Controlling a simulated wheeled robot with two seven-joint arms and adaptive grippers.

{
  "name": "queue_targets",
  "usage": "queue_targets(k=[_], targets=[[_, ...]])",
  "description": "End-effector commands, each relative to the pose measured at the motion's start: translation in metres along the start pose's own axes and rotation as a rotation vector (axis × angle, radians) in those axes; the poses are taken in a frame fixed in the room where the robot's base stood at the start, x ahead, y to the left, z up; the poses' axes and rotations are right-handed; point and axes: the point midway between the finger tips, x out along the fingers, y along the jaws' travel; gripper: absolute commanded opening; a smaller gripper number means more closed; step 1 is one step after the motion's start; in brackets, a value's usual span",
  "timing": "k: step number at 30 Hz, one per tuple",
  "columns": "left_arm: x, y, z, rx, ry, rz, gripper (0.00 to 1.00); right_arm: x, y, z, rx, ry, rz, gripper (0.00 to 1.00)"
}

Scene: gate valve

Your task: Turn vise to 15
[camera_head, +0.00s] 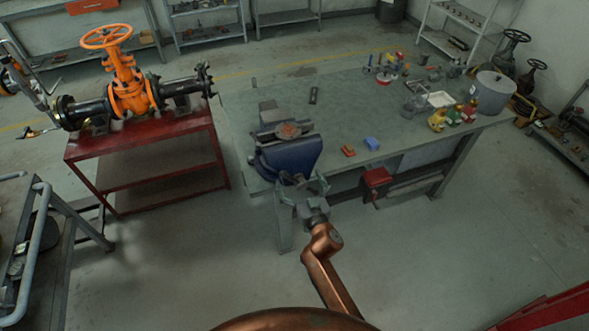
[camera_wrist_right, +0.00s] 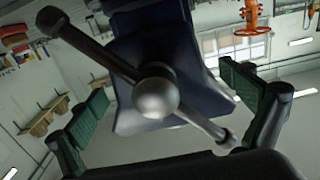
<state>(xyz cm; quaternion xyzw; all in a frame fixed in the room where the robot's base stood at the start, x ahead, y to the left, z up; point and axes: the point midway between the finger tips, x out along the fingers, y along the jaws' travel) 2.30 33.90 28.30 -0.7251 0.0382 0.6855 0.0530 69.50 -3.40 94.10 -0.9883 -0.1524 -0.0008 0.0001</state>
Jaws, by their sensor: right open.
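A blue bench vise (camera_head: 287,150) is mounted at the front left edge of the workbench. My right gripper (camera_head: 302,188) is directly in front of it, at the vise's handle side. In the right wrist view the vise's dark body (camera_wrist_right: 158,60) fills the upper middle. Its round screw head (camera_wrist_right: 156,95) and slanted handle bar (camera_wrist_right: 90,48) face the camera, with the bar running from upper left to lower right. The right gripper's green-padded fingers (camera_wrist_right: 160,100) are spread wide on either side of the screw head. Contact with the bar cannot be told. My left gripper is not visible.
A red stand (camera_head: 150,135) with an orange gate valve (camera_head: 125,80) is to the left. A red box (camera_head: 376,180) hangs under the bench.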

Motion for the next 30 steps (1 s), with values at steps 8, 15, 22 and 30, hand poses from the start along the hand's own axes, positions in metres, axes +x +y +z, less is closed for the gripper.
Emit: queue_targets(k=[8,15,22,30], targets=[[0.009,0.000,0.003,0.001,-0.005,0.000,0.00,0.040,0.002,0.002,0.000,-0.001,0.003,0.97],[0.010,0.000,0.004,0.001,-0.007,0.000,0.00,0.050,0.003,0.001,0.000,-0.002,0.005,0.97],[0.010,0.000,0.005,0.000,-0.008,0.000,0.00,0.049,0.004,0.001,0.000,-0.002,0.006,0.94],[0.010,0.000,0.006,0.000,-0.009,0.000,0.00,0.049,0.004,0.001,0.000,-0.002,0.005,0.75]])
